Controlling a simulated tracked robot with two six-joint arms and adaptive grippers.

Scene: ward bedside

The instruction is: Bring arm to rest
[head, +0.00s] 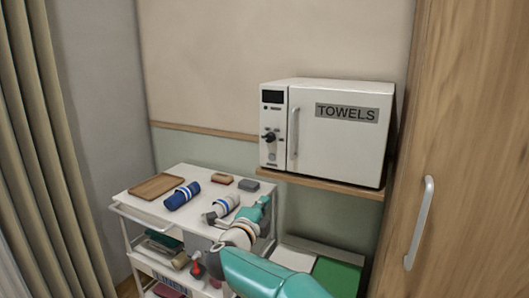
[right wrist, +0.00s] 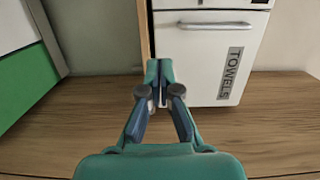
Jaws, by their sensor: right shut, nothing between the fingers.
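My right arm, teal with white joints, comes in from the bottom of the head view. My right gripper (head: 264,202) shows over the right end of the white cart, its tip near the cart's edge. In the right wrist view my right gripper (right wrist: 158,85) is shut, with its fingers together and nothing between them. The towel cabinet (right wrist: 210,55) stands beyond the fingertips in that view. My left gripper and left arm are not in view.
The cart (head: 150,207) bears a wooden tray (head: 157,186), a blue roll (head: 182,195), a white roll (head: 221,207) and small blocks. A white cabinet marked TOWELS (head: 335,150) sits on a wall shelf (head: 320,184). A wooden door (head: 460,120) stands at right, a curtain (head: 50,150) at left.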

